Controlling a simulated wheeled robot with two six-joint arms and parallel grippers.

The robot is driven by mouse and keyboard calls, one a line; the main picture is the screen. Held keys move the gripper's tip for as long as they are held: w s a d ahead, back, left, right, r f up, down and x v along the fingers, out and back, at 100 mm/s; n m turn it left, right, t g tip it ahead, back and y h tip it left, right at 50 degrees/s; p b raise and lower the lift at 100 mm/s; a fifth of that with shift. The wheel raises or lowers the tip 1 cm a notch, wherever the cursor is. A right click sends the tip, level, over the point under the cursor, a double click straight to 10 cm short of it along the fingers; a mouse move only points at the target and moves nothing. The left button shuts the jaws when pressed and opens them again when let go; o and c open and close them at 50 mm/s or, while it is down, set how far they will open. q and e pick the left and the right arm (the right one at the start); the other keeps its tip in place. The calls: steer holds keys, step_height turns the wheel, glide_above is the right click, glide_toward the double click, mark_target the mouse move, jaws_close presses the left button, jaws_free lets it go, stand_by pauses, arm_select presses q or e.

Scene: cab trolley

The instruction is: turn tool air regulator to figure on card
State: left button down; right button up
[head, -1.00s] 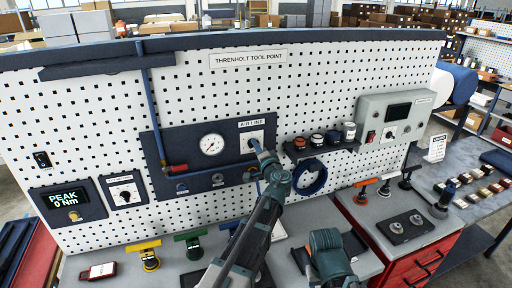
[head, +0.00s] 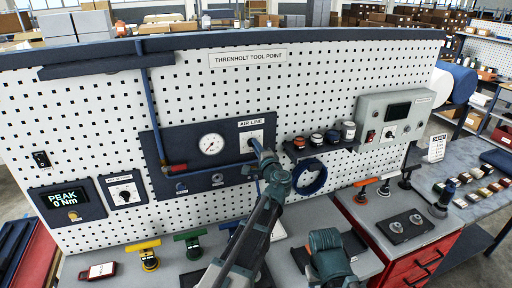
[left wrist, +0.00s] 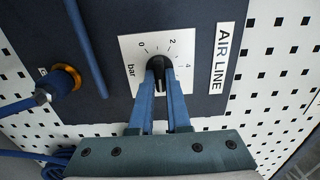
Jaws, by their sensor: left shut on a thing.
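The air regulator is a black knob (left wrist: 159,66) on a white scale plate marked 0, 2, 4 and bar, beside an AIR LINE label (left wrist: 221,58). In the left wrist view my left gripper (left wrist: 160,76) has its two blue fingers shut on the knob's sides. In the head view the same gripper (head: 256,146) reaches the plate and hides most of the knob. The knob's exact pointing is hard to read. A round white gauge (head: 212,144) is left of it; its figures are too small to read. A white card (head: 435,148) stands at right, its print unreadable. My right gripper is not in view.
A blue pipe (head: 153,110) runs down left of the gauge. A shelf of small jars (head: 318,146) and a hanging blue hose coil (head: 309,177) are close right of my left arm. Coloured-handled tools (head: 188,241) stand on the bench below.

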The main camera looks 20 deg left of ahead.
arm_select(q)
steer(key=c, duration=0.9)
jaws_free()
steer(key=v, duration=1.4)
steer(key=s+a+f+n+g+h, duration=0.2)
steer(key=s+a+f+n+g, duration=0.3)
steer(key=f, duration=0.4)
steer(key=s+a+f+n+g+h, duration=0.2)
steer(key=s+a+f+n+g, duration=0.15)
steer(key=s+f+g, duration=0.45)
steer(key=s+d+f+h+b, duration=0.1)
steer(key=s+d+f, duration=0.2)
steer(key=s+d, duration=0.1)
steer(key=s+d+f+g+h+b, duration=0.1)
steer(key=s+d+f+h+b, duration=0.1)
steer(key=s+d+f, duration=0.2)
steer(key=s+d+f+m+g+h+b, duration=0.1)
steer(key=s+d+f+b, duration=0.1)
steer(key=d, duration=0.7)
steer(key=shift+s+f+h, duration=0.4)
steer(key=shift+s+f, duration=0.3)
steer(key=shift+s, duration=0.35)
